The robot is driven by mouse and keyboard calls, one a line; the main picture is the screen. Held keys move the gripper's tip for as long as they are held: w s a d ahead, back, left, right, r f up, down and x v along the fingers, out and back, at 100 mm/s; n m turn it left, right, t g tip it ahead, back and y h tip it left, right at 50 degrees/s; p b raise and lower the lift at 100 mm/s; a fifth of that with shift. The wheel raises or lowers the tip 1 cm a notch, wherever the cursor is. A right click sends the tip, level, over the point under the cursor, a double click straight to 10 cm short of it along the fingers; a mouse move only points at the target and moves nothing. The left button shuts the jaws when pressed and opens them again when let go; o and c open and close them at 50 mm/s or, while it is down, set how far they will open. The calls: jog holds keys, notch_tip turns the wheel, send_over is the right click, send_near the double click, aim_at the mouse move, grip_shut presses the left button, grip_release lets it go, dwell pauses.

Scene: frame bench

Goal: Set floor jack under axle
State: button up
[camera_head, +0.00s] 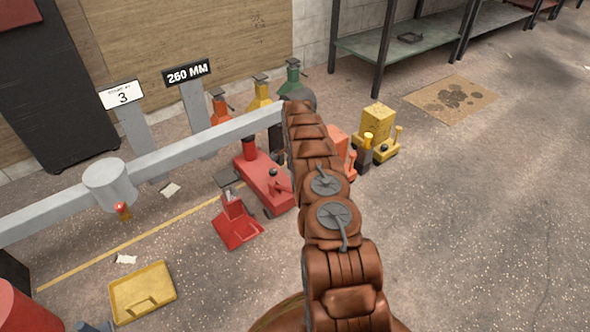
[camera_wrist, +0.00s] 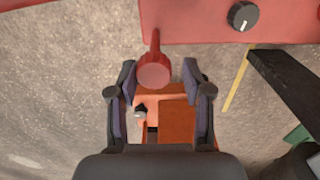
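A grey axle beam (camera_head: 185,150) runs from the left edge to my arm in the head view. A red floor jack (camera_head: 265,183) stands on the floor below the beam's right part; its red body also shows at the top of the wrist view (camera_wrist: 205,22). In the wrist view my gripper (camera_wrist: 157,68) is open. A red round-ended handle (camera_wrist: 154,71) stands between its fingertips, with gaps on both sides; its stem leads up towards the red body. An orange block (camera_wrist: 177,118) shows below, between the fingers. My arm hides the gripper in the head view.
Jack stands (camera_head: 260,95) line the back. An orange unit (camera_head: 341,148) and a yellow jack (camera_head: 377,125) stand right of my arm. A small red stand (camera_head: 236,222) and a yellow tray (camera_head: 142,291) lie left. A "260 MM" sign (camera_head: 187,73) stands behind the beam.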

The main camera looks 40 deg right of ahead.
jog(key=shift+o, duration=1.4)
jog(key=shift+r, duration=0.2)
notch_tip(320, 180, up, 12)
jog(key=shift+f, duration=0.15)
